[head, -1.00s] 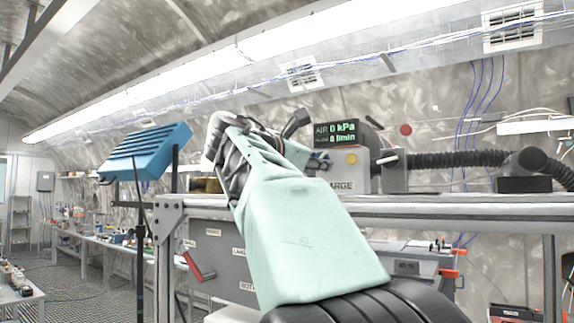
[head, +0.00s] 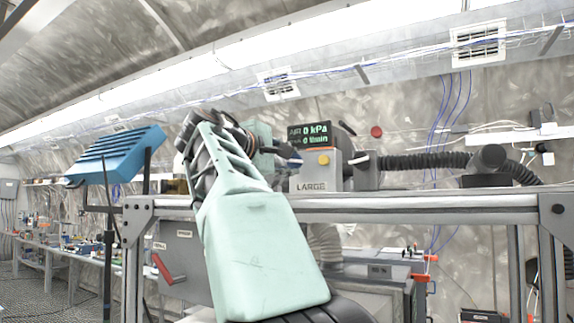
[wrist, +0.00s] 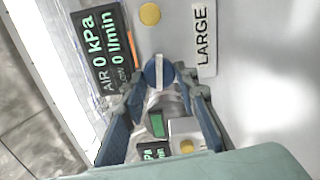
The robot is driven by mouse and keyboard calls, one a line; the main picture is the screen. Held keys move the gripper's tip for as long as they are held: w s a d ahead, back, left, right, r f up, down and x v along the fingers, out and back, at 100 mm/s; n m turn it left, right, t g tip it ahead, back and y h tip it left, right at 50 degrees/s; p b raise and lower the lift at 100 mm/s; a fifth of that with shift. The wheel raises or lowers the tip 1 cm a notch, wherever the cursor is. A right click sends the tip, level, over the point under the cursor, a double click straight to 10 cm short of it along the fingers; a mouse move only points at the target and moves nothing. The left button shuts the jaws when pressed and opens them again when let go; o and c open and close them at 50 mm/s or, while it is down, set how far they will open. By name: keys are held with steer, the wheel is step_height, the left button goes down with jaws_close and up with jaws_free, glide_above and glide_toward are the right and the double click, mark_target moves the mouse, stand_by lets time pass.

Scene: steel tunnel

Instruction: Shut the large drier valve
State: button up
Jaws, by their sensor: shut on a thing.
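The large drier is a pale grey box (head: 305,176) on the bench rail, marked by a LARGE label (wrist: 204,37). Its valve is a round blue knob (wrist: 158,73) with a pale bar across its face, seen in the wrist view beside the label. My gripper (wrist: 160,88) has its two dark blue fingers closed in on either side of this knob. In the head view, my gripper (head: 291,153) is at the left side of the box, and the knob is too small or hidden to make out there.
A display (head: 309,133) on the box reads AIR 0 kPa and 0 l/min. A yellow button (head: 323,159) sits on the box front. A black corrugated hose (head: 430,161) runs right. The metal rail (head: 420,208) lies under the box. A blue slatted panel (head: 118,155) stands at left.

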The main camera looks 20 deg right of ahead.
steer(key=m+b, duration=0.1)
steer(key=m, duration=0.3)
steer(key=shift+m, duration=0.3)
steer(key=m, duration=0.3)
steer(key=shift+m+b, duration=0.35)
steer(key=shift+m, duration=0.05)
steer(key=m, duration=0.4)
steer(key=shift+d+b, duration=0.1)
steer(key=shift+b, duration=0.25)
steer(key=shift+s+m, duration=0.1)
steer(key=shift+m, duration=1.7)
steer(key=shift+o, duration=0.2)
steer(key=o, duration=1.1)
steer(key=shift+r, duration=0.1)
steer(key=shift+v, duration=6)
